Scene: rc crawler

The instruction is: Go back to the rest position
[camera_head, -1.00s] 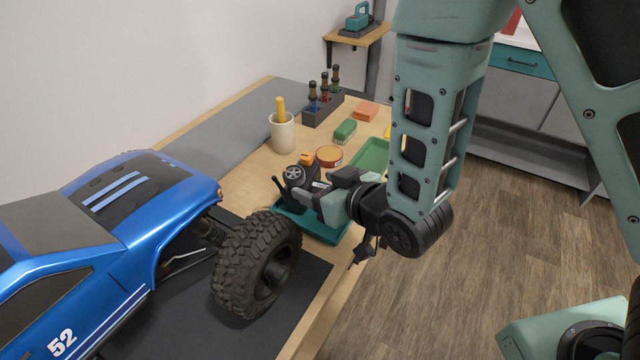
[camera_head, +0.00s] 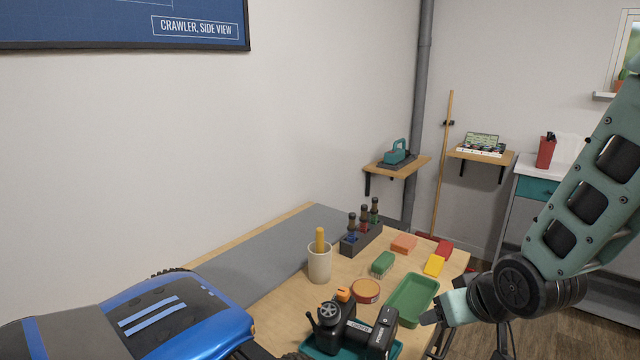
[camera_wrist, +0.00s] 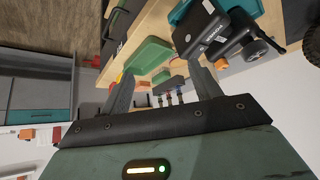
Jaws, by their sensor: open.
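My gripper (camera_head: 436,318) is at the right of the table in the head view, beside the green tray (camera_head: 428,287). In the wrist view its two fingers (camera_wrist: 165,88) stand wide apart with nothing between them. A black device with a round dial, perhaps a transmitter (camera_head: 331,313), and a dark block-shaped item (camera_head: 383,330) sit in a teal tray (camera_head: 312,350) at the table's front. They also show at the top right of the wrist view. The blue crawler (camera_head: 185,330) is at the lower left, partly cut off by the frame.
A cream cup with a yellow handle (camera_head: 319,264), a rack of screwdrivers (camera_head: 362,240), an orange round tin (camera_head: 366,291), a green block (camera_head: 382,264) and several coloured boxes stand on the table. Wall shelves (camera_head: 397,168) and a grey cabinet (camera_head: 515,215) are behind. Wood floor shows at right.

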